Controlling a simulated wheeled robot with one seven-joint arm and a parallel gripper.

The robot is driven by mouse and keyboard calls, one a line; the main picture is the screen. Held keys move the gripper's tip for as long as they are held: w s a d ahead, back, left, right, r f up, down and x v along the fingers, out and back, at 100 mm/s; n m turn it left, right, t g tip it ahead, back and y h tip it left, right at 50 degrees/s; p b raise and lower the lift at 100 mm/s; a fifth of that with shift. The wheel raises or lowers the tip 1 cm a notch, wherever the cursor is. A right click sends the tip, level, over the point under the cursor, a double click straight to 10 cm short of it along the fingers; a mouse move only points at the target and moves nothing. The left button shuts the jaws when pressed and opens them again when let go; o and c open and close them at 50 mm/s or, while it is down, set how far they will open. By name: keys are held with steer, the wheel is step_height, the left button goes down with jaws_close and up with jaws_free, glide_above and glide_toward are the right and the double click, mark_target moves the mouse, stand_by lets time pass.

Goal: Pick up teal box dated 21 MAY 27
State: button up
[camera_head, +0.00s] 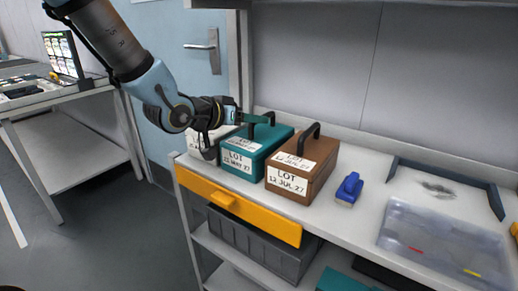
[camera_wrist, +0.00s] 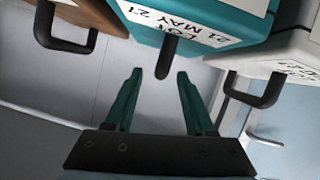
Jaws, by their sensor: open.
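The teal box (camera_head: 240,164) stands on the bench between a brown box and a white box. Its front label reads LOT 21 MAY 27, and it has a dark handle on top. In the wrist view the teal box (camera_wrist: 188,50) is upside down at the top, with its handle (camera_wrist: 167,58) seen end-on. My gripper (camera_head: 238,116) is over the top of the teal box, near its handle. In the wrist view my gripper (camera_wrist: 158,75) is open, its two teal fingers on either side of the handle's line. I cannot tell whether they touch it.
The brown box (camera_head: 312,190) labelled 12 JUL 27 stands close on the right. The white box (camera_head: 200,139) is close on the left, partly hidden by my arm. A blue object (camera_head: 348,188) and a clear bin (camera_head: 440,240) are farther right. A yellow drawer front (camera_head: 270,224) is below.

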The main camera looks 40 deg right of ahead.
steer(key=x, duration=0.3)
steer(key=shift+d+f, duration=0.1)
steer(key=shift+d, duration=0.2)
jaws_close()
stand_by(1.1)
